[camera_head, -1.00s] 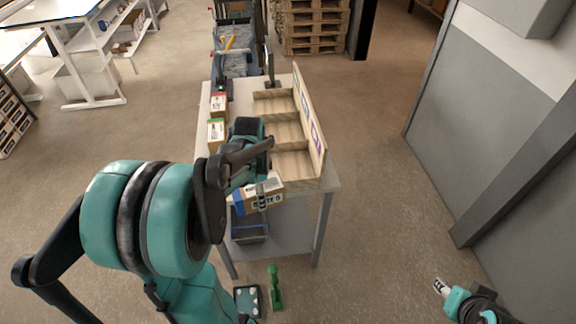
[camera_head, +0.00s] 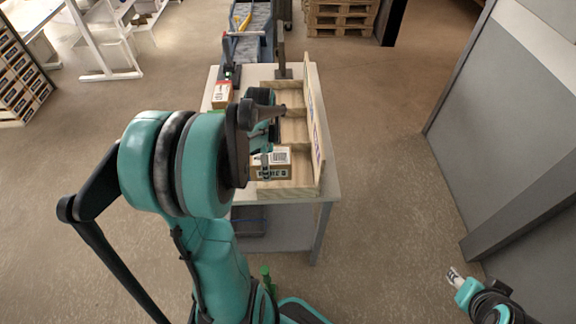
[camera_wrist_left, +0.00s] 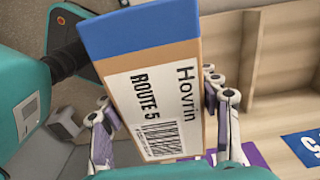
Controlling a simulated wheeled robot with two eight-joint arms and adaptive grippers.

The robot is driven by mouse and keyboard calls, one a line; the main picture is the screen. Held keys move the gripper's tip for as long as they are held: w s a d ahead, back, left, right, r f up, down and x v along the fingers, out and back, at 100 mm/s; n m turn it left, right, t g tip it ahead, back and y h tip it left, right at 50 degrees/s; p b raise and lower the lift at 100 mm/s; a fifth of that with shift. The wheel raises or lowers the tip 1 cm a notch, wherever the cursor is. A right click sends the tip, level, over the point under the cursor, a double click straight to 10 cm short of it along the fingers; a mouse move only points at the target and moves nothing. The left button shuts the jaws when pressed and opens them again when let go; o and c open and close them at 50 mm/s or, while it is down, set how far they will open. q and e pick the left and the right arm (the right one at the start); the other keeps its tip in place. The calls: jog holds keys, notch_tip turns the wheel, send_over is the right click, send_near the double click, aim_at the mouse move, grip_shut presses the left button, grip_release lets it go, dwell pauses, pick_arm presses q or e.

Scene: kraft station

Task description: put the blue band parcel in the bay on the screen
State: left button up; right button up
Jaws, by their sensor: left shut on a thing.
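The blue band parcel (camera_wrist_left: 150,90) is a brown box with a white label reading "Hovrin ROUTE 5" and a blue end. My left gripper (camera_wrist_left: 165,135) is shut on it, with fingers on both sides. In the head view the parcel (camera_head: 271,165) is held over or just beside the near bay of the wooden rack (camera_head: 305,180); its exact height is unclear. The rack's upright panel carries coloured labels, one blue (camera_wrist_left: 304,147) and one purple (camera_wrist_left: 240,157). My right gripper (camera_head: 454,275) is far from the table, lower right; its opening is unclear. No screen content is readable.
A red band parcel (camera_head: 221,96) stands on the table's (camera_head: 332,190) left side. A dark post (camera_head: 281,66) rises behind the rack. My left arm hides the table's near left part. Open floor lies right of the table.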

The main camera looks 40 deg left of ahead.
pick_arm(q)
jog(key=w+f, duration=0.1)
jog(key=w, duration=0.1)
jog(key=w+f+b, duration=0.1)
jog(key=w+f, duration=0.1)
jog(key=w, duration=0.1)
jog(key=w+f, duration=0.1)
jog(key=w, duration=0.1)
jog(key=shift+w+d+f+b, duration=0.1)
jog(key=shift+w+f+b, duration=0.25)
jog(key=shift+f, duration=0.05)
jog(key=shift+w+f, duration=0.3)
jog(key=shift+w, duration=0.2)
notch_tip(320, 180, down, 4)
jog(key=shift+f+b, duration=0.1)
jog(key=shift+b, duration=0.65)
jog(key=shift+d, duration=0.1)
jog(key=o, duration=1.5)
jog(key=shift+c, duration=0.2)
